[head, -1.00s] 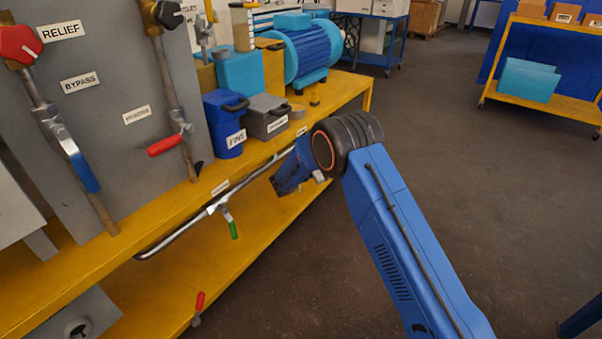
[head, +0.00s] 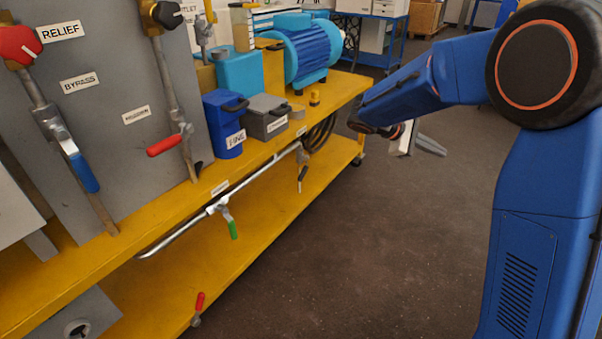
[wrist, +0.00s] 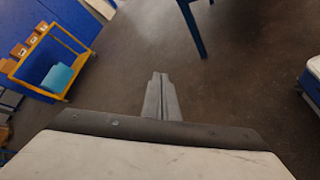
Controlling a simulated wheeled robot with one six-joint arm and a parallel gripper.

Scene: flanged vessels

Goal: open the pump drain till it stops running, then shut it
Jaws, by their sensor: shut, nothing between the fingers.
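The blue pump (head: 312,50) stands at the back of the yellow bench. A metal pipe runs under the bench's front edge. It carries a green-handled valve (head: 229,222), its handle hanging down, and a dark-handled valve (head: 302,178) nearer the pump end, its handle also pointing down. I cannot tell from the labels which valve is the pump drain, and I see no running liquid. My gripper (head: 432,146) is shut and empty, out over the floor to the right of the bench, apart from every valve. Its closed fingers also show in the wrist view (wrist: 162,92).
The grey panel (head: 115,110) at left bears red- and blue-handled valves. A blue bin (head: 224,120) and a grey box (head: 266,118) stand on the bench. A red handle (head: 199,303) is low at the front. Open floor lies right of the bench.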

